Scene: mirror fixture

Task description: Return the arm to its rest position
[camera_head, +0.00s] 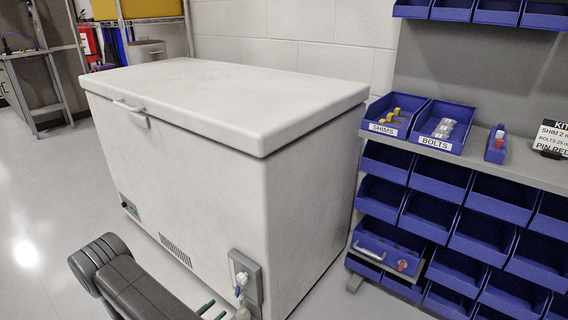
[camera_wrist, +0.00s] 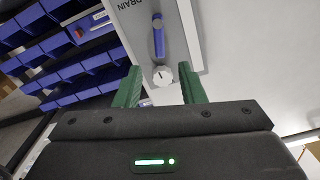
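My arm (camera_head: 135,285) reaches in from the bottom of the head view, low in front of the white chest freezer (camera_head: 200,180). Only the green fingertips of my gripper (camera_head: 213,311) show there, at the bottom edge near the freezer's lower right corner. In the wrist view my gripper (camera_wrist: 160,78) has its two green fingers apart, with no object gripped. Beyond and between them is a grey panel marked DRAIN, with a white round knob (camera_wrist: 162,76) and a blue lever (camera_wrist: 158,36). This panel (camera_head: 252,283) also shows on the freezer in the head view.
A shelf rack of blue bins (camera_head: 435,185) stands right of the freezer, with SHIMS and BOLTS bins and a kit sign (camera_head: 552,138) on top. The floor (camera_head: 40,200) at left is clear.

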